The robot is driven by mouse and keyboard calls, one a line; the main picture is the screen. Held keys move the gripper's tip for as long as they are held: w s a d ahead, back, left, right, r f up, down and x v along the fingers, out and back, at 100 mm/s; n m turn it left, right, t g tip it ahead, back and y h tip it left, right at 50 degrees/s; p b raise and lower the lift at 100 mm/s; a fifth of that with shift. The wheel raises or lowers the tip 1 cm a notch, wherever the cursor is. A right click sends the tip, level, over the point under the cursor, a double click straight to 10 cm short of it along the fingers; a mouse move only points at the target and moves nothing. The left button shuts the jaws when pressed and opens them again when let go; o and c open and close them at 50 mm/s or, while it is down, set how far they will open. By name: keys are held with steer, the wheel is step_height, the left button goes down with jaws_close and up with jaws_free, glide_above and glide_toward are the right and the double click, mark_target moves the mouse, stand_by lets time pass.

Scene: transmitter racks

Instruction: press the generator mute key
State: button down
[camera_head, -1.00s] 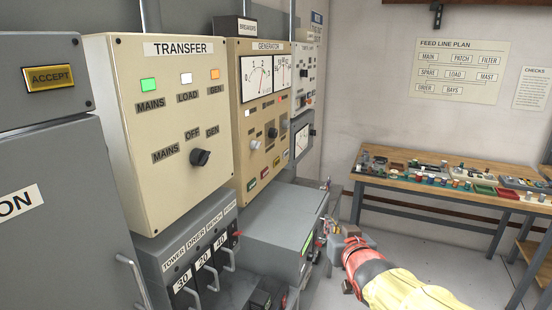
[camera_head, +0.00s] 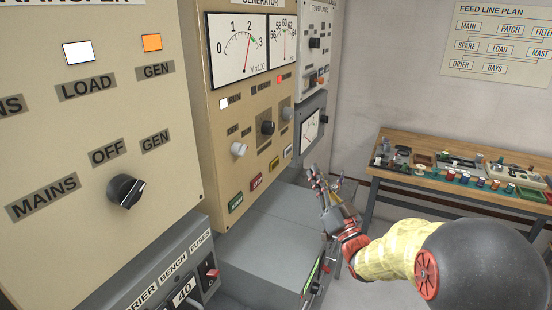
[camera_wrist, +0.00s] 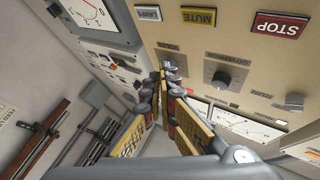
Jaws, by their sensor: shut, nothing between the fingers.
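The generator mute key is the yellow key (camera_head: 274,163) low on the cream generator panel (camera_head: 228,130). In the wrist view it is the yellow key marked MUTE (camera_wrist: 199,16) at the top, between the red STOP key (camera_wrist: 279,25) and a white key (camera_wrist: 148,13). My gripper (camera_head: 322,178) is to the right of the keys in the head view, apart from the panel. In the wrist view my gripper (camera_wrist: 168,85) is shut and empty. Its fingers lie below the mute key in that picture and do not cover it.
A red key (camera_head: 256,182) and a green key (camera_head: 236,202) sit left of the mute key. Knobs (camera_head: 267,128) project from the panel above. A grey console top (camera_head: 285,220) lies below. A workbench (camera_head: 450,190) with small parts stands at the right.

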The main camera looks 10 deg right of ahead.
mark_target(275, 164)
stand_by(0.4)
steer(key=w+a, duration=0.5)
steer(key=a, duration=0.2)
stand_by(0.4)
steer(key=shift+w+a, duration=0.2)
steer(key=shift+a, duration=0.05)
stand_by(1.2)
steer(key=shift+w+a+b, duration=0.15)
steer(key=shift+b, duration=0.15)
